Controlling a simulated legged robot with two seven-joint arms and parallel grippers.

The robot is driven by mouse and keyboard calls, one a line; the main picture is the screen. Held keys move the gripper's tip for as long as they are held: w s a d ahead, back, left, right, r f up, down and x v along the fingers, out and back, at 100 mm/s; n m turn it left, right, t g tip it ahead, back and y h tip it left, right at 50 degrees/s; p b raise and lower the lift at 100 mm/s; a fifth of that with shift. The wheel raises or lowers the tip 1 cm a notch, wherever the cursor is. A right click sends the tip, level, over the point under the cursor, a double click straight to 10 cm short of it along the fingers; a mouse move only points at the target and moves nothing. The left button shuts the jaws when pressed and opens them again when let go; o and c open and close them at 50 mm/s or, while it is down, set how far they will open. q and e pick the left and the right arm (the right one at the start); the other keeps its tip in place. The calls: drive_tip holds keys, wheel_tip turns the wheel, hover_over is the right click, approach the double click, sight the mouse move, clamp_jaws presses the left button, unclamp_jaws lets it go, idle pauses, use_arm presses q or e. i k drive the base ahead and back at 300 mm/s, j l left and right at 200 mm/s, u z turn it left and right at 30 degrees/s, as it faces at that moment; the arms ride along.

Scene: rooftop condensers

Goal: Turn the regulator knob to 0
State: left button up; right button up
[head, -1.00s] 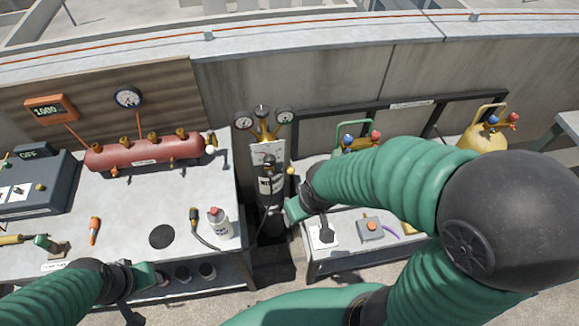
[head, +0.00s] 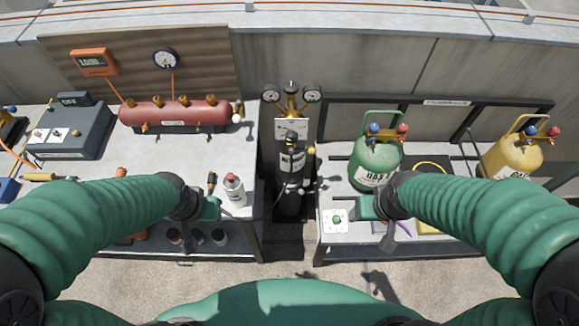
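The regulator (head: 291,97) is a brass fitting with two round gauges, on top of the dark gas cylinder (head: 291,196) standing between the two benches. A dark round part (head: 290,137) shows at its front; I cannot tell whether it is the knob, and no setting is readable. My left gripper (head: 209,207) is over the left bench near the white bottle, left of the cylinder. My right gripper (head: 367,207) is over the right bench, right of the cylinder. Both are apart from the regulator. Their finger gaps are not clear.
The left bench (head: 206,160) holds a red manifold (head: 174,112), a dark case (head: 70,131) and a white bottle (head: 234,190). The right bench (head: 332,190) holds a green tank (head: 376,163) and a yellow tank (head: 511,158). Open space lies before the cylinder.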

sight(291, 136)
drive_tip(key=k+j+u, duration=0.2)
drive_tip(key=j, duration=0.45)
drive_tip(key=j+u, duration=0.25)
drive_tip(key=j, duration=0.35)
